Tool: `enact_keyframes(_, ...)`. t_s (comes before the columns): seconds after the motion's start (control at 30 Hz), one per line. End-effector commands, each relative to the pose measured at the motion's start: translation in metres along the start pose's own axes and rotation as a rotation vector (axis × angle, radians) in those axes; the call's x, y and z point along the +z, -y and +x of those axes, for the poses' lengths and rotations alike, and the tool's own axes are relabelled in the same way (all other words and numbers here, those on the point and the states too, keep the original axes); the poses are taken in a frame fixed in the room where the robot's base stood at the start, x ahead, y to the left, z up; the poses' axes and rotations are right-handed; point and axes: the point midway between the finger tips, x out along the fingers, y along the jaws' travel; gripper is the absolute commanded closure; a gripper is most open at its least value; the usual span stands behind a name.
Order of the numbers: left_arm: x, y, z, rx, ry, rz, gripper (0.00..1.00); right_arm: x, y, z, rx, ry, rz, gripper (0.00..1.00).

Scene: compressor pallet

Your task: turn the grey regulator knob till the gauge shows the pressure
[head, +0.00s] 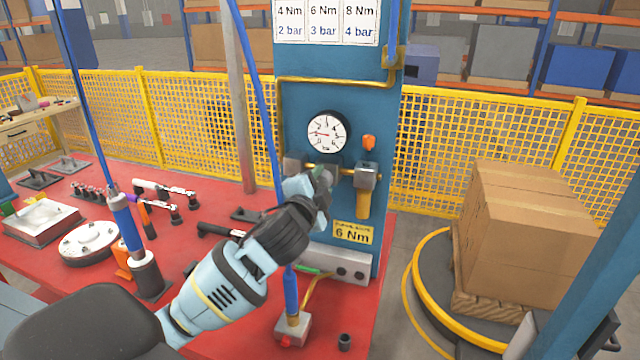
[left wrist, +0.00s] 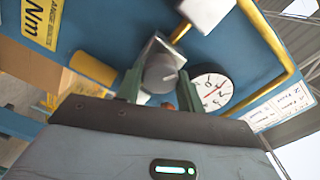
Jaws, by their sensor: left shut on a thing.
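The round white pressure gauge (head: 327,132) with a red needle is on the blue column, and it also shows in the left wrist view (left wrist: 212,90). The grey regulator knob (left wrist: 160,73) is between the two fingers of my left gripper (left wrist: 158,88), which is shut on it. In the head view my left gripper (head: 318,185) reaches up to the regulator below the gauge and hides most of the knob. A yellow plate (head: 352,232) reading 6 Nm is lower on the column. The chart (head: 325,22) above pairs 6 Nm with 3 bar.
A brass pipe (head: 281,110) runs around the gauge. An orange piece (head: 369,142) and a yellow-bowled filter (head: 363,203) are right of the regulator. Tools and a round flange (head: 88,243) lie on the red table (head: 190,240). A cardboard box (head: 540,225) stands at right.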

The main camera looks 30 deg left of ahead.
Motion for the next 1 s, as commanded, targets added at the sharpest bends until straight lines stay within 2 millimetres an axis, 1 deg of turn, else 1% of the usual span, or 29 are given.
enact_keyframes(0.7,0.0004,-0.0015,0.0002,-0.002,0.022,0.674,0.85,0.0004,-0.0001,-0.0001,0.0,0.001,0.0,1.0)
enact_keyframes(1.0,0.0005,-0.0021,0.0002,-0.003,0.027,0.89,0.85,0.0005,-0.0001,-0.0001,0.0,0.001,0.0,1.0)
